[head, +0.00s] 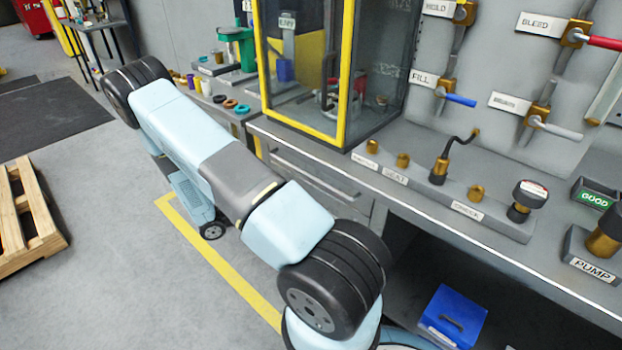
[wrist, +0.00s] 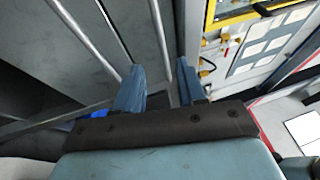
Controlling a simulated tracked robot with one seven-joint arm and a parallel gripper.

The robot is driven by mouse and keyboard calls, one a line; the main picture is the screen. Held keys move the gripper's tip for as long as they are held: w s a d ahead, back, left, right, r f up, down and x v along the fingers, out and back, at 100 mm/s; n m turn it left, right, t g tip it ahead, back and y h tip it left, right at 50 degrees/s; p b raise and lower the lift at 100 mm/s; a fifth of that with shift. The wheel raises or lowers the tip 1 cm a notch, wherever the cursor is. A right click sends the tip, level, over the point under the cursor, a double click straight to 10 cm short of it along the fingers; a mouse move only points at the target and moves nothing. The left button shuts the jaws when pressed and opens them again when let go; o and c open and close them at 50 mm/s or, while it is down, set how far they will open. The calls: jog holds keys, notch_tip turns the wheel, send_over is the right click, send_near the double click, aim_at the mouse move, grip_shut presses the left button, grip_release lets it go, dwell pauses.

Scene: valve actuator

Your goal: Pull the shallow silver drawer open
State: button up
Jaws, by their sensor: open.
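The silver-grey drawer (head: 318,196) is under the bench top, below the glass cabinet, and looks closed. Its long bar handle (head: 312,172) runs along the front; my arm covers its lower left part. In the wrist view my gripper (wrist: 158,66) is open, with two blue fingers apart. A thin silver bar (wrist: 159,30) shows in the gap between the fingers, and a second silver bar (wrist: 86,36) runs across a grey panel to the left. I cannot tell which drawer each bar belongs to, or whether a finger touches one. The gripper is hidden in the head view.
The glass cabinet with yellow frame (head: 347,75) stands on the bench above the drawer. A fittings rail (head: 480,215) lies along the bench top. A blue bin (head: 453,316) sits on the lower shelf.

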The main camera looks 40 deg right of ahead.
aim_at(311, 176)
jog(key=x, duration=1.3)
jog(key=shift+s+d, duration=0.1)
jog(key=shift+d, duration=0.3)
grip_shut()
